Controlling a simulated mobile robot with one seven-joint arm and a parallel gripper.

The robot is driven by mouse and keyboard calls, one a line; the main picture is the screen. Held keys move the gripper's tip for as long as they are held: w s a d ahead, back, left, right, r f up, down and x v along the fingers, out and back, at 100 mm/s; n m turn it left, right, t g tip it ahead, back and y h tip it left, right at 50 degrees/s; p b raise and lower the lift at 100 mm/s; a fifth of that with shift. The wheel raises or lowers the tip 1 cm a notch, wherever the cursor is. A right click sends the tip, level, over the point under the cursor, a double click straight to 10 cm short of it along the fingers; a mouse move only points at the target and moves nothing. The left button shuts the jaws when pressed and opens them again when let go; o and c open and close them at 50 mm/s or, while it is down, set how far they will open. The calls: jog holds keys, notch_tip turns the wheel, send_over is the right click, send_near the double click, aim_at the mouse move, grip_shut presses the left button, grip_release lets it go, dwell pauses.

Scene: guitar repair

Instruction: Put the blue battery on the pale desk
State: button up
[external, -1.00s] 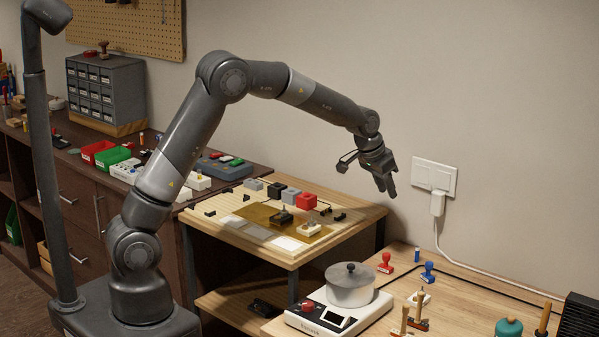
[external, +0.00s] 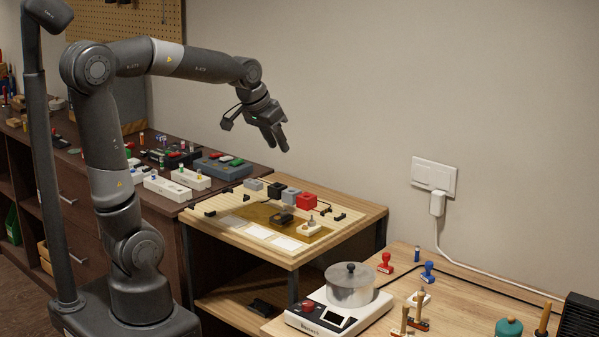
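A small blue cylinder (external: 417,254), which looks like the blue battery, stands upright on the pale wooden desk (external: 460,311) at the right. It is near the desk's back edge by the wall, left of a blue stamp. My gripper (external: 276,143) is in the air above the middle table, far to the left of the cylinder and higher. Its two fingers look parted, and nothing shows between them.
A red stamp (external: 385,263) and a blue stamp (external: 428,272) stand near the cylinder. A pot (external: 350,287) sits on a white hot plate in front. The middle table (external: 358,214) holds several small parts. A dark bench (external: 160,205) is at the left.

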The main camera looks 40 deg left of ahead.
jog(key=s+a+f, duration=0.1)
jog(key=s+a, duration=0.2)
jog(key=s, duration=0.5)
jog(key=s+a+f+n+y, duration=0.1)
jog(key=s+a, duration=0.2)
jog(key=s, duration=0.6)
jog(key=shift+s+f+n+t, duration=0.2)
jog(key=shift+f+n+t, duration=0.05)
jog(key=shift+n+t, duration=0.05)
